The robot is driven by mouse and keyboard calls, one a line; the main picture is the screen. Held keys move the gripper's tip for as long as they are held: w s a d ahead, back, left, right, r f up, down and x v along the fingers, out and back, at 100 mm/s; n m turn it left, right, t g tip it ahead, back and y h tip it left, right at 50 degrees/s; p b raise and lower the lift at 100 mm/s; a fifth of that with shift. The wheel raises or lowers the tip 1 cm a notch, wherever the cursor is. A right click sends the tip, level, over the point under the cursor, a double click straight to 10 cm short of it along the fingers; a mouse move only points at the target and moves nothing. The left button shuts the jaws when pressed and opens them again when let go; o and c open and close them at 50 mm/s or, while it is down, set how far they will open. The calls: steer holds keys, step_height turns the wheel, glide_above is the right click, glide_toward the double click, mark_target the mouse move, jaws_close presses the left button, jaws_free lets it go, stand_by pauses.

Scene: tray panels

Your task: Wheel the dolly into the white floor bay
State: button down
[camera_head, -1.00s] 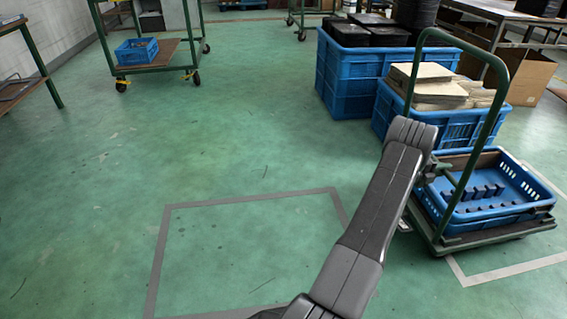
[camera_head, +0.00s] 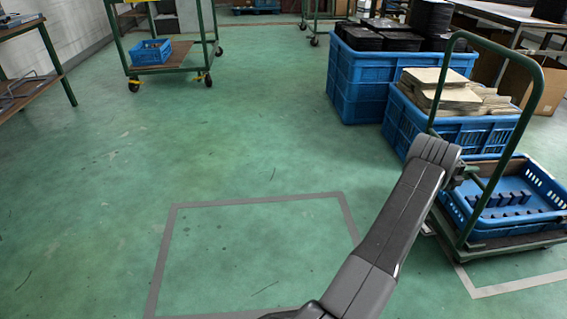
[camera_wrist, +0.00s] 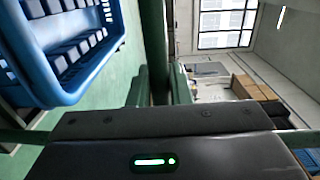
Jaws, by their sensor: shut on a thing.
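The dolly (camera_head: 460,250) stands at the right, upright, with a tall green hoop handle (camera_head: 539,90). A blue crate (camera_head: 516,223) with several dark blocks rides on its deck. My gripper (camera_head: 470,173) is shut on the near upright of the handle; the green post (camera_wrist: 154,45) also shows between the jaws in the wrist view. The white floor bay (camera_head: 515,286) is at the lower right. The dolly covers part of its outline, and its right side is out of frame, so I cannot tell how fully the dolly is inside.
A grey-outlined bay (camera_head: 258,199) lies empty at centre. Blue crates with cardboard (camera_head: 450,128) and with black parts (camera_head: 352,82) stand behind the dolly. A green cart (camera_head: 180,67) is at the back left, a table (camera_head: 30,84) at the left edge. The middle floor is clear.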

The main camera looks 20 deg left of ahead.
steer(key=x, duration=0.9)
steer(key=shift+d, duration=0.4)
